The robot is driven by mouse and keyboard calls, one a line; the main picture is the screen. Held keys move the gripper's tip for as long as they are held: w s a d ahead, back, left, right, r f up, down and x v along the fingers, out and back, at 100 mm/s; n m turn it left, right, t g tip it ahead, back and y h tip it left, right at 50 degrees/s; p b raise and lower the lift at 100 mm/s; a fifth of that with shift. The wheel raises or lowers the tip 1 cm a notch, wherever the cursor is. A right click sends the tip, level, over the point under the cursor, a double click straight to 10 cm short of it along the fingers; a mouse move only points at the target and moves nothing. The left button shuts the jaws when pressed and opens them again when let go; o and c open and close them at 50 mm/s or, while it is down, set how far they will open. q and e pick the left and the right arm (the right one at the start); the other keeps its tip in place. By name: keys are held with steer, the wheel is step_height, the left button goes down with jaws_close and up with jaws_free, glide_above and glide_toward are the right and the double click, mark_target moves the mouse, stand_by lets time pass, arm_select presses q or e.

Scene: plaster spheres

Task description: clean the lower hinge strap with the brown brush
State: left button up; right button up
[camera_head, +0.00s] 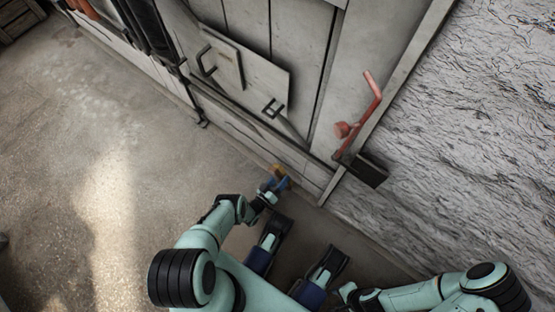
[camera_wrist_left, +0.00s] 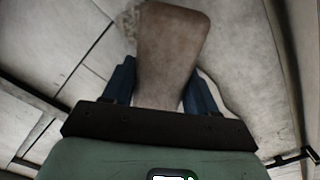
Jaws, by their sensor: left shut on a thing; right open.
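My left gripper (camera_head: 273,184) is low in front of the grey plank wall, near its foot. It is shut on the brown brush (camera_head: 279,171), which shows small and tan in the head view. In the left wrist view the brush (camera_wrist_left: 170,55) is a flat brown block between my blue fingers (camera_wrist_left: 156,92), with pale wall behind it. I cannot tell whether the brush touches the wall. I cannot make out the lower hinge strap for certain.
A panel (camera_head: 240,65) with two dark handles is on the plank wall. A red lever-like fitting (camera_head: 362,112) is to its right, above a dark block (camera_head: 369,170). A rough stone wall (camera_head: 470,120) stands at right. The concrete floor (camera_head: 90,150) at left is clear.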

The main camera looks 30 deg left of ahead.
mark_target(280, 168)
arm_select(q)
steer(key=shift+w, duration=0.25)
steer(key=shift+w+d, duration=0.1)
steer(key=shift+w, duration=0.45)
steer(key=shift+w, duration=0.75)
stand_by(4.9)
steer(key=shift+r, duration=0.15)
steer(key=shift+w+a+r+p, duration=0.1)
steer(key=shift+a+r+p, duration=0.55)
steer(key=shift+r+p, duration=0.15)
steer(key=shift+w+a+r+p, duration=0.1)
steer(key=shift+a+r+p, duration=0.6)
steer(key=shift+r, duration=0.15)
steer(key=shift+d, duration=0.1)
